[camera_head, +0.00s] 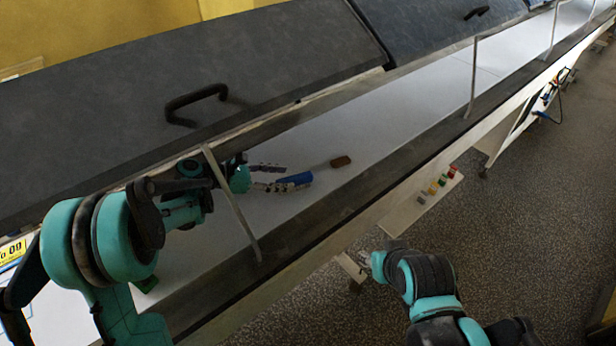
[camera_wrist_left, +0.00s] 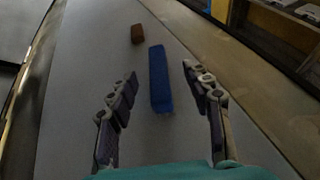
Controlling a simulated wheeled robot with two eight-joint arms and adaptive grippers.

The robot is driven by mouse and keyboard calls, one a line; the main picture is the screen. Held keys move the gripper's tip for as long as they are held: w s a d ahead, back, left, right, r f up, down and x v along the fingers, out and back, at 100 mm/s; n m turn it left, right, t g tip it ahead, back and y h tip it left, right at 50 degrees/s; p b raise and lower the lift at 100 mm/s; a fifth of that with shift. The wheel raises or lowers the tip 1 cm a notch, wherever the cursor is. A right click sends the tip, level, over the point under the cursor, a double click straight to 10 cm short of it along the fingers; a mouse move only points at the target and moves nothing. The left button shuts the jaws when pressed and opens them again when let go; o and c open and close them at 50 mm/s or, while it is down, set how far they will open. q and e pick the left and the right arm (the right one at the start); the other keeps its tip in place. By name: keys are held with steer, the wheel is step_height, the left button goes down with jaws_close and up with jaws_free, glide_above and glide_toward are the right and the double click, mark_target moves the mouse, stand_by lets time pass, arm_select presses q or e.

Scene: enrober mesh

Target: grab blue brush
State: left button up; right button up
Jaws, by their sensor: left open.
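The blue brush (camera_head: 296,178) lies on the white surface inside the long machine. In the left wrist view the blue brush (camera_wrist_left: 159,80) is a long blue block pointing away from me. My left gripper (camera_head: 288,177) reaches in from the left and is open. In the wrist view its fingers (camera_wrist_left: 160,70) are on either side of the near part of the brush, with a gap on both sides. No contact shows. My right gripper (camera_head: 366,263) is low, outside the machine front; its fingers are too small to read.
A brown block (camera_head: 340,161) lies just beyond the blue brush; it also shows in the wrist view (camera_wrist_left: 137,34). Dark raised lids (camera_head: 270,60) stand behind the opening. A thin light bar (camera_head: 231,203) crosses near my left wrist. Coloured buttons (camera_head: 437,186) sit on the front.

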mark_target(294, 178)
arm_select(q)
steer(key=shift+w+d+f, duration=0.25)
steer(key=shift+w+d, duration=0.05)
steer(key=shift+d, duration=0.15)
steer(key=shift+b+x, duration=0.4)
steer(key=shift+x, duration=0.8)
steer(key=b+x, duration=0.1)
steer(key=x, duration=0.3)
steer(key=shift+d+f+b, duration=0.1)
steer(key=shift+f+b, duration=0.2)
steer(key=shift+b, duration=0.1)
steer(key=shift+w+d, duration=0.15)
steer(key=shift+d, duration=0.2)
steer(key=shift+a, duration=0.1)
steer(key=c, duration=0.4)
jaws_close()
